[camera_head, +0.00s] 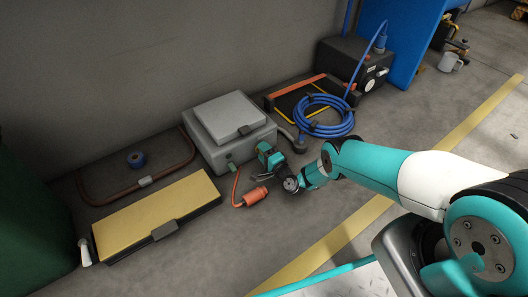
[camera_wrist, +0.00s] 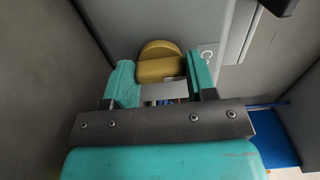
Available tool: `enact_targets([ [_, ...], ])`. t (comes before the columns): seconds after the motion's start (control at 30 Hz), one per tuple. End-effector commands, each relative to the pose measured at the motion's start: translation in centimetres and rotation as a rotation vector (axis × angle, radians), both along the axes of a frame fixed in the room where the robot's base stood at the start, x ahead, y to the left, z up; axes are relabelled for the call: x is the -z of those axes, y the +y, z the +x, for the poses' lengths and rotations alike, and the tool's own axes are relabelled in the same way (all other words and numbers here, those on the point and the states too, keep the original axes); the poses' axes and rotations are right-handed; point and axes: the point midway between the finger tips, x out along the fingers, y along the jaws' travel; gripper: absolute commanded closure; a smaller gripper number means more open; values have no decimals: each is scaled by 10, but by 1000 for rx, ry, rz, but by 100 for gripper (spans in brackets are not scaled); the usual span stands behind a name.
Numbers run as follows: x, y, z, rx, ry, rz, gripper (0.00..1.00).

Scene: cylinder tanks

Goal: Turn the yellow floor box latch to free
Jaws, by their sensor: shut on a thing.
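The grey floor box (camera_head: 222,152) stands on the floor against the wall, with a raised lid panel on top. The yellow latch (camera_wrist: 160,66) shows in the wrist view as a rounded knob on a grey face. My gripper (camera_wrist: 160,72) has one teal finger on each side of the knob and is shut on it. In the head view my gripper (camera_head: 266,153) is low at the right end of the grey box. There the latch is hidden behind it. I cannot tell the latch's exact angle.
An orange plug (camera_head: 252,196) on a cord lies close below my gripper. A yellow-topped case (camera_head: 150,213) lies to the left. A coiled blue hose (camera_head: 322,112) and a black unit (camera_head: 350,62) are to the right. The floor in front is mostly clear.

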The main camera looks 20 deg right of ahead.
Motion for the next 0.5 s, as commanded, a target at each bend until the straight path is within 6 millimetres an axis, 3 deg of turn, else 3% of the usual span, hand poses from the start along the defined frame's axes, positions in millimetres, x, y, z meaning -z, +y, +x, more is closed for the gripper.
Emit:
enact_targets([
  [0.37,1,-1,-1,2,-2,-8,72],
  [0.4,1,-1,-1,2,-2,-8,40],
  [0.5,1,0,0,2,-1,-7,23],
])
